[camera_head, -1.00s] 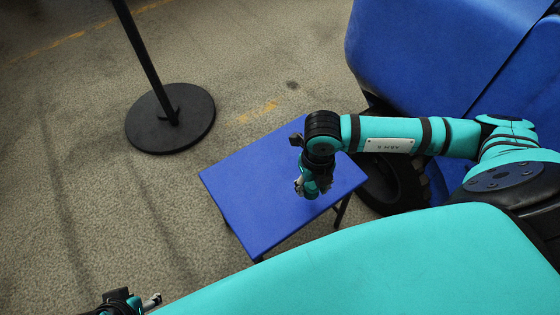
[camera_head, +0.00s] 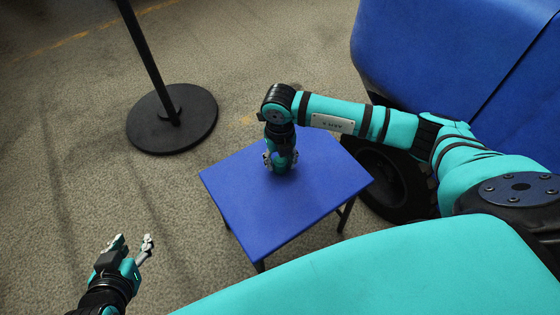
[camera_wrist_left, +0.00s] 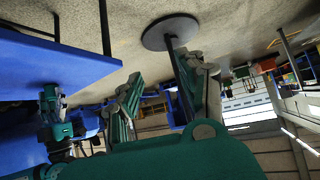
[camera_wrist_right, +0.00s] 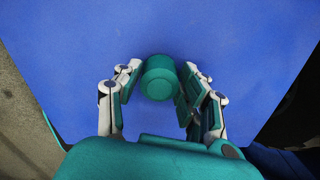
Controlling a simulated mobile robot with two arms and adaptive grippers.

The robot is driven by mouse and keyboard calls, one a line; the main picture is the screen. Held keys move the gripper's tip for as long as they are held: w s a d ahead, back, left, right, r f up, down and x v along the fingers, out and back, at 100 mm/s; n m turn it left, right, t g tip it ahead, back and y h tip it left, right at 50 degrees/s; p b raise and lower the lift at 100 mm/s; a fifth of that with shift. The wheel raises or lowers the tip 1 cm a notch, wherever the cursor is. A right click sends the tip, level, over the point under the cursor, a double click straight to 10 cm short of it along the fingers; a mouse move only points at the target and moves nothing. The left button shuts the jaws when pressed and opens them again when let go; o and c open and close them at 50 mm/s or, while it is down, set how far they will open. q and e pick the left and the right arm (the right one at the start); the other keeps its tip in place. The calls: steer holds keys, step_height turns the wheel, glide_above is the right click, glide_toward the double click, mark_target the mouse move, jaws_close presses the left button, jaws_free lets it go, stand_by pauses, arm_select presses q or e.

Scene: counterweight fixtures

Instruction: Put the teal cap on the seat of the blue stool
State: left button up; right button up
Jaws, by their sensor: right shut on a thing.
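The blue stool (camera_head: 300,206) stands on the floor with a flat, empty-looking seat, and that seat fills most of the right wrist view (camera_wrist_right: 75,55). My right gripper (camera_head: 281,166) points down over the back part of the seat. It is shut on the teal cap (camera_wrist_right: 160,78), which shows between the fingertips in the right wrist view. The cap is hidden by the fingers in the head view. I cannot tell whether it touches the seat. My left gripper (camera_head: 133,243) is open and empty, left of the stool, and its spread fingers show in the left wrist view (camera_wrist_left: 168,85).
A black post with a round base (camera_head: 172,120) stands behind and left of the stool. A large blue body with a black wheel (camera_head: 385,175) is close at the right. Open carpeted floor (camera_head: 60,170) lies to the left.

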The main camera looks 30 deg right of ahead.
arm_select(q)
steer(key=shift+w+d+r, duration=0.1)
steer(key=shift+w+r, duration=0.1)
arm_select(e)
steer(key=shift+f, duration=0.15)
steer(key=shift+f, duration=0.1)
steer(key=o, duration=0.8)
steer(key=shift+c, duration=0.2)
arm_select(q)
steer(key=shift+w+r+t, duration=0.25)
steer(key=shift+w+t, duration=0.05)
steer(key=shift+s, duration=0.1)
